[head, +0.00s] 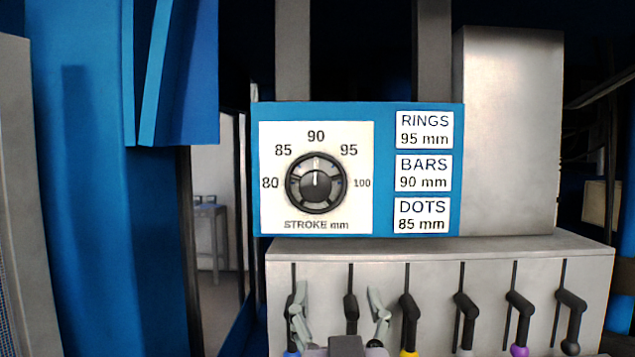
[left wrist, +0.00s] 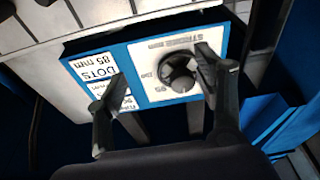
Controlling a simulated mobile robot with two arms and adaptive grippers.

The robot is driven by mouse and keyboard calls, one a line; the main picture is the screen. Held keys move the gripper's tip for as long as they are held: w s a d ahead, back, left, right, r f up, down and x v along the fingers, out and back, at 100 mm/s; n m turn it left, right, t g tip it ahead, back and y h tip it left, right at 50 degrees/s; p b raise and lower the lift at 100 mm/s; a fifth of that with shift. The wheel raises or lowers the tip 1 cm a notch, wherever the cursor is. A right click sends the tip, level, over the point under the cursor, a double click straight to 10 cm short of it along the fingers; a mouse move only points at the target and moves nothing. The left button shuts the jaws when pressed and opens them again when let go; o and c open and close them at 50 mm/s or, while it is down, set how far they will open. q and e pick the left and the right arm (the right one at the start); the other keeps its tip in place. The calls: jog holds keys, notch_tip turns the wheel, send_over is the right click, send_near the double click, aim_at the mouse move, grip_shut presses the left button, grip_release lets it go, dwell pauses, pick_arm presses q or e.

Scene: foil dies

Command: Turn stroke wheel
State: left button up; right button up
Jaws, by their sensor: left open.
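The stroke wheel (head: 316,183) is a dark round handwheel with a central hub on a white dial plate (head: 275,140) marked 80 to 100. A white line on its hub points up toward 90. My left gripper (head: 338,312) is open and empty, low in the head view, below the dial and in front of the grey cabinet. In the left wrist view the wheel (left wrist: 178,73) appears upside down, nearer the right finger of my left gripper (left wrist: 160,82). I see no clear contact with the wheel. My right gripper is out of view.
A blue panel (head: 384,170) carries the labels RINGS 95 mm (head: 424,130), BARS 90 mm (head: 423,173) and DOTS 85 mm (head: 422,215). Below, a grey cabinet (head: 440,258) has several dark levers in slots. A blue column (head: 100,200) stands at left, a grey block (head: 510,130) at right.

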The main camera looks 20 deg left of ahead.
pick_arm(q)
jog(key=n+t+y, duration=0.1)
jog(key=n+y, duration=0.1)
send_near(316, 192)
jog(key=p+x, duration=0.8)
jog(key=x, duration=0.1)
jog(key=shift+w+a+r, duration=0.1)
jog(key=shift+w+r, duration=0.05)
jog(key=shift+r, duration=0.1)
jog(key=shift+w+a+r+p, duration=0.1)
jog(key=shift+w+a+p, duration=0.2)
jog(key=shift+w, duration=0.4)
pick_arm(e)
notch_tip(316, 192, up, 9)
jog(key=shift+w+a, duration=0.15)
jog(key=shift+w, duration=0.1)
pick_arm(q)
jog(key=shift+c, duration=0.2)
jog(key=c, duration=1.1)
jog(key=shift+c, duration=0.2)
